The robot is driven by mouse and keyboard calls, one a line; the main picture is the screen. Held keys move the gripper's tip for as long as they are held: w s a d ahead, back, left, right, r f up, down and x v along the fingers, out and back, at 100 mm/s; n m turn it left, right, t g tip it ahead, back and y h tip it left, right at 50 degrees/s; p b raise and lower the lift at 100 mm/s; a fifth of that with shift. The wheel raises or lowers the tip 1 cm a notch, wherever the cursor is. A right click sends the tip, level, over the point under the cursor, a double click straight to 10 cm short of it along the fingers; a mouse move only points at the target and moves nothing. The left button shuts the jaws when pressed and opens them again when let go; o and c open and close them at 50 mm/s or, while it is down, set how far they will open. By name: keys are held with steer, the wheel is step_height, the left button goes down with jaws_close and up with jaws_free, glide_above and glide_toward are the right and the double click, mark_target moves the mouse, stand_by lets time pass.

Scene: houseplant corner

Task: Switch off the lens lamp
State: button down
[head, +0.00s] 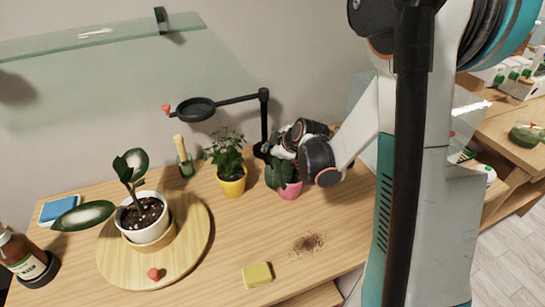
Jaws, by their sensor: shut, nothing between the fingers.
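The lens lamp (264,118) stands at the back of the wooden table near the wall. Its black post carries a level arm reaching left to a round lens head (195,109). A small red knob (167,108) shows at the left of the head. I cannot tell whether the lamp is lit. My arm reaches in from the right, and my gripper (273,153) is low beside the post, right of the yellow pot. The gripper is shut and mostly hidden by my wrist and leaves. I cannot tell whether it touches the lamp; its base and switch are not clearly visible.
A yellow pot (232,187) and a pink pot (290,190) stand close to my gripper. A white-potted plant (149,230) stands on a round wooden board (195,235). A sponge (257,275) and spilled soil (308,243) lie in front. A glass shelf (100,38) overhangs the left.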

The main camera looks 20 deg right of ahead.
mark_target(271, 159)
steer(key=shift+r, duration=0.25)
steer(key=shift+r+p, duration=2)
steer(key=shift+r, duration=0.9)
